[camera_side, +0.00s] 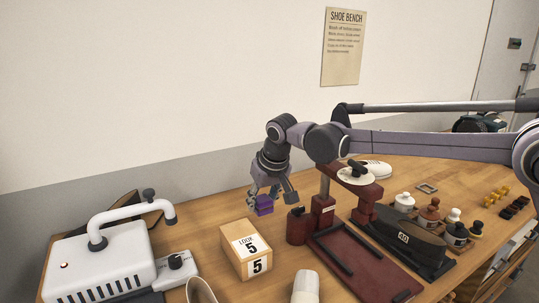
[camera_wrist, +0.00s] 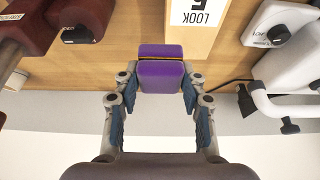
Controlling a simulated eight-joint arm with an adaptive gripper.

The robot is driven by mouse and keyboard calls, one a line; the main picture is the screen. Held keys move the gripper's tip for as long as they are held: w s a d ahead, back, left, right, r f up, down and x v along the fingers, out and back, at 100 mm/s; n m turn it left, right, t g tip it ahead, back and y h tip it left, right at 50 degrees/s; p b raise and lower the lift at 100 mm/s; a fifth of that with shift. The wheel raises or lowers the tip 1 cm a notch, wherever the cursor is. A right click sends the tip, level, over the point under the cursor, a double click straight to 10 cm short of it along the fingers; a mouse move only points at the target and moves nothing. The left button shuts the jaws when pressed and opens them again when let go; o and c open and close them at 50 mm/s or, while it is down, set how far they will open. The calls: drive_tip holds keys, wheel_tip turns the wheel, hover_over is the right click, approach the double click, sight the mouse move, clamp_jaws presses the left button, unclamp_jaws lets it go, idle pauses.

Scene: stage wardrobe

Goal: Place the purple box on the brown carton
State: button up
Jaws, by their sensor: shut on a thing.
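The purple box (camera_side: 264,204) is a small block held in the air by my gripper (camera_side: 268,196) in the side view. In the wrist view the purple box (camera_wrist: 161,76) sits between the two fingers of my gripper (camera_wrist: 161,88), which is shut on it. The brown carton (camera_side: 233,254) stands on the bench with white labels reading "LOOK 5". In the side view the purple box is above and behind the carton, apart from it. In the wrist view the carton (camera_wrist: 226,42) lies at the top, partly cut off by the frame.
A white machine with a curved arm (camera_side: 100,262) stands to the carton's left. A dark red canister (camera_side: 298,228) and red press (camera_side: 360,260) stand to its right. Small bottles (camera_side: 430,212) are farther right.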

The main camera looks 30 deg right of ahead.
hover_over(242, 234)
drive_tip(key=s, duration=0.2)
drive_tip(key=f, duration=0.3)
drive_tip(key=shift+w+a+f, duration=0.1)
drive_tip(key=shift+w, duration=0.1)
drive_tip(key=shift+f, duration=1.95)
drive_tip(key=shift+f, duration=0.15)
drive_tip(key=o, duration=1.1)
drive_tip(key=v, duration=1.2)
drive_tip(key=shift+s, duration=0.1)
